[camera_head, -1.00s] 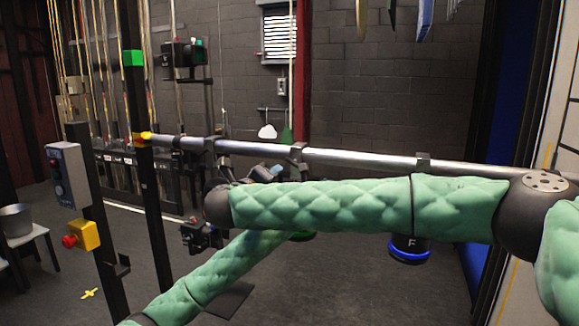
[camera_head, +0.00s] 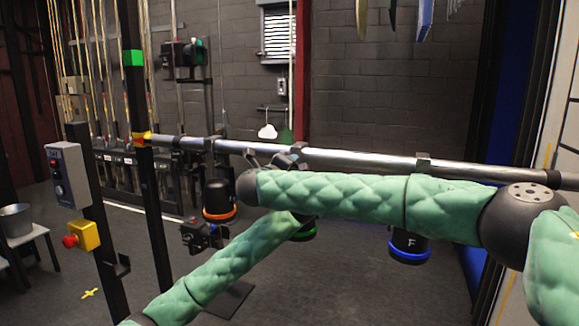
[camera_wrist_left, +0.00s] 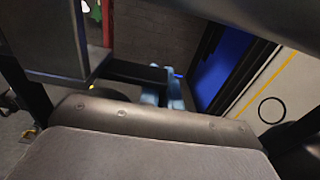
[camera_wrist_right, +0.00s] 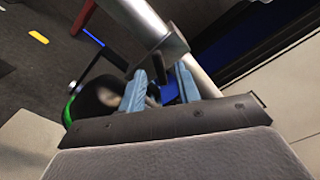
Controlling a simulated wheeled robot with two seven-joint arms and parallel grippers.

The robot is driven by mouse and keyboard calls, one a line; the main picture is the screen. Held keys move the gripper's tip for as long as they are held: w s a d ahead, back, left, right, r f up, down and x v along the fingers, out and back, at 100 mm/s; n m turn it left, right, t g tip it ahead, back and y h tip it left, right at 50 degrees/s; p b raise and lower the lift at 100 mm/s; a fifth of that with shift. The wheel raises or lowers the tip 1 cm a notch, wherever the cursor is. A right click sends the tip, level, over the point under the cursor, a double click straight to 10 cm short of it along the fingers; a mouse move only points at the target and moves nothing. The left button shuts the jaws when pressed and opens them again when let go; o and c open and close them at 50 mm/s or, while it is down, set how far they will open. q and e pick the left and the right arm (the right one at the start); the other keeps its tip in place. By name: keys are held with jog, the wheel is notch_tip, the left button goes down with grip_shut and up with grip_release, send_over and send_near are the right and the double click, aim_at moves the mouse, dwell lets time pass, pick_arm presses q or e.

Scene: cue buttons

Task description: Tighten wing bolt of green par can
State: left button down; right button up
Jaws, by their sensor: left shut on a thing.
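The green par can (camera_head: 303,229) hangs under the pipe (camera_head: 350,160), partly covered by my right arm. Its green-ringed body (camera_wrist_right: 85,105) also shows in the right wrist view. My right gripper (camera_wrist_right: 160,88) is open, its light-blue fingers on either side of a dark piece, apparently the wing bolt (camera_wrist_right: 156,68), beside the clamp (camera_wrist_right: 168,50) on the pipe. I cannot tell whether they touch it. My left gripper (camera_wrist_left: 163,86) is shut on the end of a dark bar (camera_wrist_left: 138,71). In the head view it is hidden behind my right arm.
An orange-ringed par can (camera_head: 218,201) hangs left and a blue-ringed one marked F (camera_head: 408,246) right. A grey button panel (camera_head: 68,175) and a yellow box with a red button (camera_head: 82,236) stand at left. My forearms cross closely.

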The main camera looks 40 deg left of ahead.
jog(key=shift+w, duration=0.4)
grip_shut()
jog(key=shift+a+f+m, duration=0.1)
jog(key=shift+m, duration=1.4)
grip_release()
jog(key=shift+s, duration=0.15)
jog(key=s+d, duration=0.2)
jog(key=s, duration=0.9)
jog(key=shift+s+d, duration=0.25)
